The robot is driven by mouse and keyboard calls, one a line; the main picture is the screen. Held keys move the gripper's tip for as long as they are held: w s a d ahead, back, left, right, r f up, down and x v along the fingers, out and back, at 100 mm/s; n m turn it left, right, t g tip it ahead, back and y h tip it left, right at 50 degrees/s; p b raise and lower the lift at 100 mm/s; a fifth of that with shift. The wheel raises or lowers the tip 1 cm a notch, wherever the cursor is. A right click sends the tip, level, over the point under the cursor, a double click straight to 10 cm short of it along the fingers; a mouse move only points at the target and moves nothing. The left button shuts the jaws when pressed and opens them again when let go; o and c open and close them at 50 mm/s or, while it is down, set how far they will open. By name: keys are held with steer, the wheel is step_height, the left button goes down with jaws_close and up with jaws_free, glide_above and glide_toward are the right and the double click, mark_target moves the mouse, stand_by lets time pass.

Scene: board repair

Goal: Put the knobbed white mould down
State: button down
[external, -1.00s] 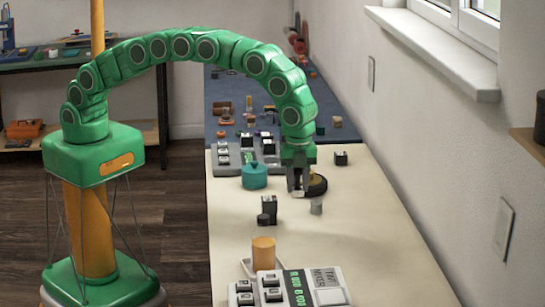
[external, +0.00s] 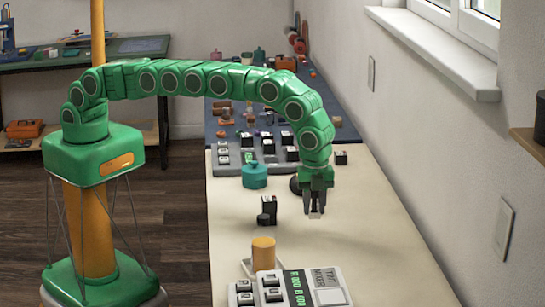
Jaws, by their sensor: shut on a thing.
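My gripper (external: 315,213) is low over the near part of the cream table, at the right of the small dark block. It is shut on a small pale thing, which I take for the knobbed white mould (external: 315,216). Only a small part of the mould shows between the fingertips, and its knob cannot be made out. I cannot tell whether it touches the tabletop.
The cream table (external: 375,230) has free room to the right. A dark block (external: 268,210) stands left of my gripper, a teal pot (external: 254,176) farther back. A dark round thing (external: 295,185) is partly hidden behind my gripper. An orange cylinder (external: 263,254) and a labelled device (external: 328,278) are nearer.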

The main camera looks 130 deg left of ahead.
mark_target(316, 211)
steer(key=shift+w+f, duration=0.2)
steer(key=shift+f, duration=0.1)
steer(key=shift+w+f, duration=0.1)
steer(key=shift+f, duration=0.05)
steer(key=shift+a+f, duration=0.1)
steer(key=shift+f, duration=1.4)
steer(key=c, duration=0.8)
jaws_free()
